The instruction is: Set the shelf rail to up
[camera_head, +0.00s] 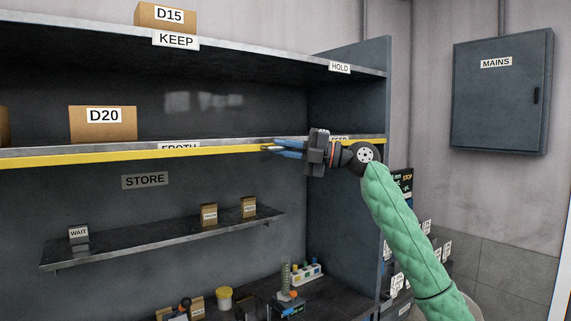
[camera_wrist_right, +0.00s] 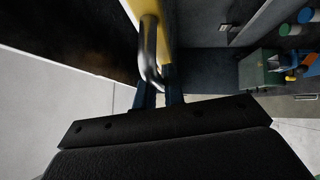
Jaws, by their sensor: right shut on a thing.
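The shelf rail (camera_head: 90,157) is a long yellow bar along the front edge of the middle shelf. It covers the lower part of the FROTH label (camera_head: 179,146). My right gripper (camera_head: 270,148) reaches in from the right at the rail's right part, its blue fingers pointing left. In the right wrist view a bent metal handle (camera_wrist_right: 149,52) stands on the yellow rail (camera_wrist_right: 164,40). The fingers of my right gripper (camera_wrist_right: 160,96) are shut on this handle; the contact itself is partly hidden. My left gripper is not in view.
Box D20 (camera_head: 103,123) stands on the middle shelf, D15 (camera_head: 166,17) on the top shelf. A lower ledge (camera_head: 150,243) holds several small boxes. The cabinet's side wall (camera_head: 345,100) is close to the right gripper. A MAINS box (camera_head: 498,95) hangs at right.

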